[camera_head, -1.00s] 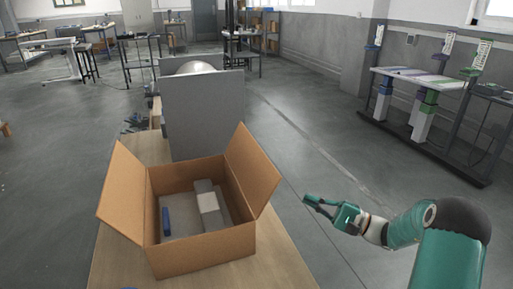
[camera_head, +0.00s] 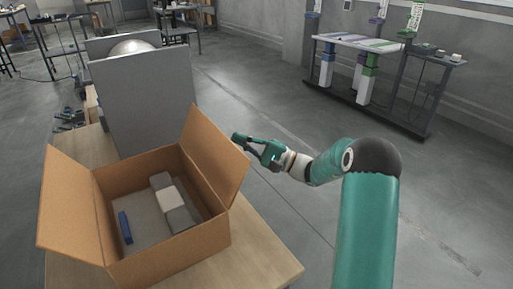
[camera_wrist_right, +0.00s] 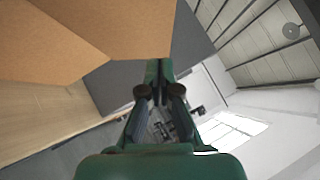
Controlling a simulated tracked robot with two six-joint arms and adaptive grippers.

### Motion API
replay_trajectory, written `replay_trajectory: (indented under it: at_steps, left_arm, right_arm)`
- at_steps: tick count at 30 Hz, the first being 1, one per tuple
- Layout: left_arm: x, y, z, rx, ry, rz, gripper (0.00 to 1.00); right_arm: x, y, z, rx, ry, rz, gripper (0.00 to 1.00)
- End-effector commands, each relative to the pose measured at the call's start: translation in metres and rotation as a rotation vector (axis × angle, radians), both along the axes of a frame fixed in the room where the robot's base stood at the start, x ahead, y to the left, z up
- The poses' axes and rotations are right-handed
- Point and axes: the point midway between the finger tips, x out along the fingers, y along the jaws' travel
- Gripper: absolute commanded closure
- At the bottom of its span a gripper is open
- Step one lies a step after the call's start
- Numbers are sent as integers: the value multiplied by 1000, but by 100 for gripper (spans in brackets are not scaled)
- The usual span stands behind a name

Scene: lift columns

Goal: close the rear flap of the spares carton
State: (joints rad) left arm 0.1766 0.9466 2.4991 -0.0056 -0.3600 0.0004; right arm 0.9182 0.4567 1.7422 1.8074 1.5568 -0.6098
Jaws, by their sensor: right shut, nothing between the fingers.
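The spares carton (camera_head: 170,258) is a brown open-topped box on a wooden table. Two flaps stand up and lean outward: a left flap (camera_head: 62,205) and a right flap (camera_head: 212,152). I cannot tell which is the rear one. Inside lie a blue bar (camera_head: 125,228) and a white and grey block (camera_head: 172,204). My right gripper (camera_head: 236,137) is shut and empty, close by the right flap's upper outer edge; contact is unclear. In the wrist view the shut fingertips (camera_wrist_right: 158,70) point toward brown cardboard (camera_wrist_right: 110,28). My left gripper is out of view.
A grey panel (camera_head: 142,100) stands on the table (camera_head: 255,262) just behind the carton, with a rounded metal object (camera_head: 132,47) behind it. Open floor lies right of the table. A bench with lift columns (camera_head: 360,42) stands by the far right wall.

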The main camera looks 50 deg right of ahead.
Motion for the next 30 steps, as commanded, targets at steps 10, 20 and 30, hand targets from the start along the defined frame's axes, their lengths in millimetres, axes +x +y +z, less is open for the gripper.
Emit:
replay_trajectory:
  at_steps: [10, 20, 30]
  left_arm:
    - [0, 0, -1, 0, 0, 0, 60]
    - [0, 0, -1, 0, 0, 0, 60]
    - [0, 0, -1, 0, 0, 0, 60]
  right_arm:
    - [16, 34, 20, 1, 0, 1, 100]
    - [17, 36, 21, 1, 0, -2, 100]
    - [24, 47, 24, -29, 9, 17, 100]
